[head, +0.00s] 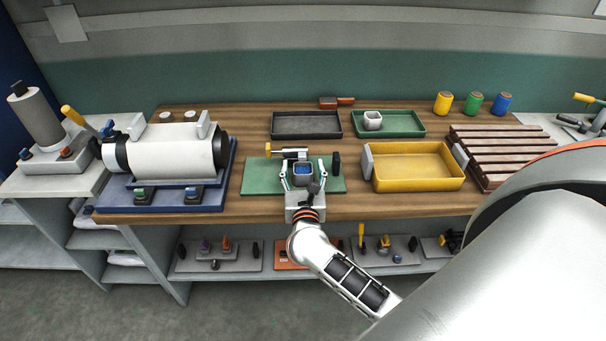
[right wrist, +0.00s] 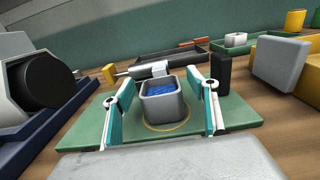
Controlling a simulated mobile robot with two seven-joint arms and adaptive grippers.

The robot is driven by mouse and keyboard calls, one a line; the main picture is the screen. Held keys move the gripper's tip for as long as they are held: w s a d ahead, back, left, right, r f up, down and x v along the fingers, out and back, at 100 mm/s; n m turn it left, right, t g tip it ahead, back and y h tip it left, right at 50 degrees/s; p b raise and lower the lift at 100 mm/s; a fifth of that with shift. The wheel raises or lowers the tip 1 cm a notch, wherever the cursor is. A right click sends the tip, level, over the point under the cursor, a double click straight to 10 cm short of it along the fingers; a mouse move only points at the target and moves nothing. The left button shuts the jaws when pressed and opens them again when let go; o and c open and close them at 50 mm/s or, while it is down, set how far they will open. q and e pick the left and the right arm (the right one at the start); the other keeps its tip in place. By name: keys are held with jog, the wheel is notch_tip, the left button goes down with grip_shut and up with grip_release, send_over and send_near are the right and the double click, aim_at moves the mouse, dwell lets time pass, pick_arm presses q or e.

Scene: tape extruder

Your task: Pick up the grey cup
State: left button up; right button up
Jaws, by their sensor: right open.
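The grey cup (head: 303,179) stands upright on the green mat (head: 262,182) and holds something blue. It also shows in the right wrist view (right wrist: 162,111), on a yellow ring drawn on the mat. My right gripper (head: 303,170) is open, with one finger on each side of the cup. In the right wrist view the fingers (right wrist: 160,92) flank the cup, with a visible gap on each side. A second, pale cup (head: 373,120) stands in the green tray (head: 407,131). My left gripper is not in view.
A black tray (head: 307,135) and a yellow tray (head: 387,181) lie behind and right of the mat. A white cylindrical machine (head: 170,150) stands at left. A yellow-tipped tool (head: 272,150) and a black block (head: 336,162) are close to the cup. A slatted rack (head: 490,165) is at right.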

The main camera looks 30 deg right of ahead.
jog(key=c, duration=1)
jog(key=shift+c, duration=1.4)
jog(key=shift+r, duration=0.1)
notch_tip(320, 180, up, 20)
jog(key=p, duration=0.4)
jog(key=s+a+f+n+t+y, duration=0.1)
jog(key=s+a+f+n+y, duration=0.2)
jog(key=s+a+y, duration=0.3)
jog(key=s+a+f+n+t+y, duration=0.2)
jog(key=s+a+f+n+y, duration=0.1)
jog(key=s+a, duration=0.4)
notch_tip(320, 180, up, 6)
jog(key=m+g+h, duration=0.3)
jog(key=m+h, duration=0.3)
jog(key=h, duration=0.3)
send_over(303, 168)
jog(key=shift+f, duration=0.1)
